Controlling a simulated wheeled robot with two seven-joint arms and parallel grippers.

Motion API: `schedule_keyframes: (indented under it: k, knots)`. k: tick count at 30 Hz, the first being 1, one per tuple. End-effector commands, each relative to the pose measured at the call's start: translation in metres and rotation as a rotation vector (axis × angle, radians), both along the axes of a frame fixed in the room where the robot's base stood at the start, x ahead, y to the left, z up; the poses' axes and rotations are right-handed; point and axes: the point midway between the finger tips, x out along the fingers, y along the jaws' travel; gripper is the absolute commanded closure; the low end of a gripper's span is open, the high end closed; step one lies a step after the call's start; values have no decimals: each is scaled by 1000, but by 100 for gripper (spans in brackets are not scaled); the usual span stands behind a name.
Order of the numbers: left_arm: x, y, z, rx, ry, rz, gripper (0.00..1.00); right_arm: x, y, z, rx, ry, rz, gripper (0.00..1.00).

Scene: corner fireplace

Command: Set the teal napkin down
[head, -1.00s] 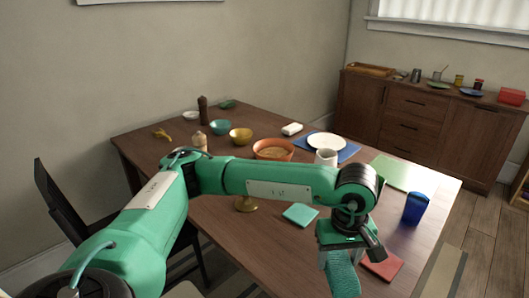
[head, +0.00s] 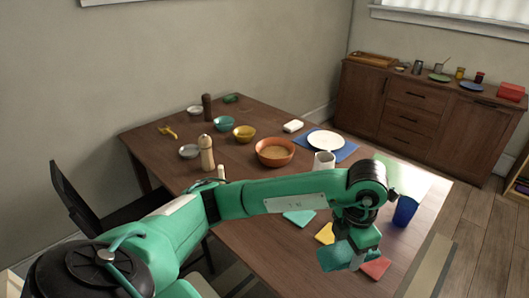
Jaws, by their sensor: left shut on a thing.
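My left gripper (head: 354,264) is shut on the teal napkin (head: 333,256), near the front right of the wooden table (head: 270,108). The napkin looks folded and spreads out to the left of the fingers. It appears to be above or close to the tabletop; I cannot tell if it touches. A flat teal square (head: 299,217), a yellow square (head: 325,234) and a red square (head: 375,267) lie around the gripper; the arm and gripper partly cover them. My right gripper is not in view.
Behind my arm are a white mug (head: 324,160), an orange bowl (head: 275,152), a white plate (head: 325,140) on a blue mat (head: 347,151), and a pepper mill (head: 207,153). A blue cup (head: 404,211) stands right of the gripper. A green mat (head: 405,178) lies beyond it.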

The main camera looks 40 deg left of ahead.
Motion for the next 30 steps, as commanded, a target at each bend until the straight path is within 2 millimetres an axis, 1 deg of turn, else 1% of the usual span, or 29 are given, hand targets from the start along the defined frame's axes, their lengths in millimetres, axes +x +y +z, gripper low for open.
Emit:
schedule_keyframes:
  k: [1, 4, 10, 13, 17, 20, 23, 27, 30]
  knots:
    - [0, 0, 4, -2, 3, 40, 65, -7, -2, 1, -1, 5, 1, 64]
    - [0, 0, 4, -2, 4, 102, 65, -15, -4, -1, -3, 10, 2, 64]
    - [0, 0, 2, -3, 6, 130, 65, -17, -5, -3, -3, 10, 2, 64]
    - [-1, -1, -7, -4, 8, 128, 65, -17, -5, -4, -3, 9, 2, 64]
    - [-2, -1, -29, -4, 12, 128, 65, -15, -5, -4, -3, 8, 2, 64]
    - [-2, -1, -49, -5, 12, 127, 65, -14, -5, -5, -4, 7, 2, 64]
    - [-2, 0, -72, -2, 13, 129, 65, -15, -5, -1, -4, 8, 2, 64]
    - [-2, 0, -109, -1, 11, 128, 65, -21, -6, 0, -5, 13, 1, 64]
    - [-1, 0, -131, -1, 11, 127, 65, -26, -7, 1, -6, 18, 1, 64]
